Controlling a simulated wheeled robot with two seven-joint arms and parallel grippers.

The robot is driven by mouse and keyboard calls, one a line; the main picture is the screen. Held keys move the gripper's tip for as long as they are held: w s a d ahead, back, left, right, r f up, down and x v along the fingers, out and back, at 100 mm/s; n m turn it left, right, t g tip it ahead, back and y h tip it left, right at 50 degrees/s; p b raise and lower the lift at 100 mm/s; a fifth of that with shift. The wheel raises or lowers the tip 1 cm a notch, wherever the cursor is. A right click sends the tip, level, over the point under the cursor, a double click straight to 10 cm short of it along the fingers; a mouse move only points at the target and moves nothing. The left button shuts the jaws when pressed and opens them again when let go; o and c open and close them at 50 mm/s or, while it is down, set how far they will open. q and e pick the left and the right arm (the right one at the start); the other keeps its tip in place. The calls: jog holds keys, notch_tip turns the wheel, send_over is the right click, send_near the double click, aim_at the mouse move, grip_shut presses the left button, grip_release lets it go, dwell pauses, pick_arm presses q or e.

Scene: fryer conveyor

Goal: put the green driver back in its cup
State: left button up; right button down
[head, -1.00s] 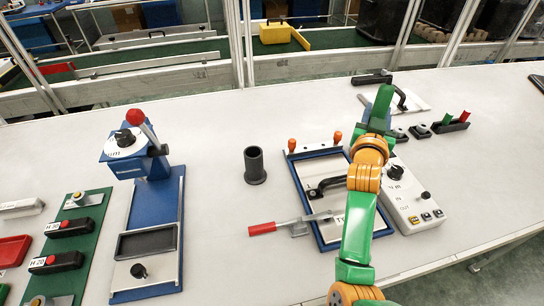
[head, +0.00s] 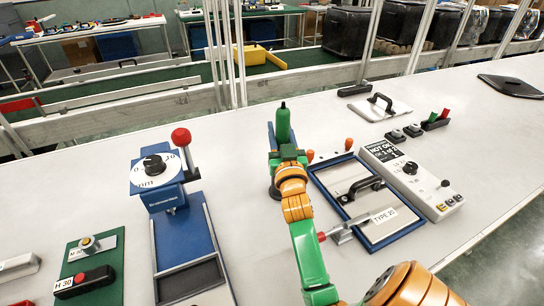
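The green driver (head: 283,122) stands upright, its rounded handle showing above my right gripper (head: 279,146). My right gripper appears shut on it, though my wrist hides most of the fingers. The dark cup (head: 274,190) is just below the gripper, mostly hidden behind my wrist. The driver's lower part is hidden, so I cannot tell whether its tip is inside the cup. My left gripper is not in view.
Right of my arm is a blue-framed plate (head: 397,228) with a black handle and a red-handled clamp, then a white control box (head: 425,190). A blue torque tester (head: 160,180) with a red-knobbed lever stands left. The table behind the cup is clear.

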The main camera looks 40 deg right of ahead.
notch_tip(320, 180, down, 4)
jog(key=shift+f+b, duration=0.2)
jog(key=shift+b, duration=0.2)
jog(key=shift+f, duration=0.15)
jog(key=shift+c, duration=2.4)
grip_release()
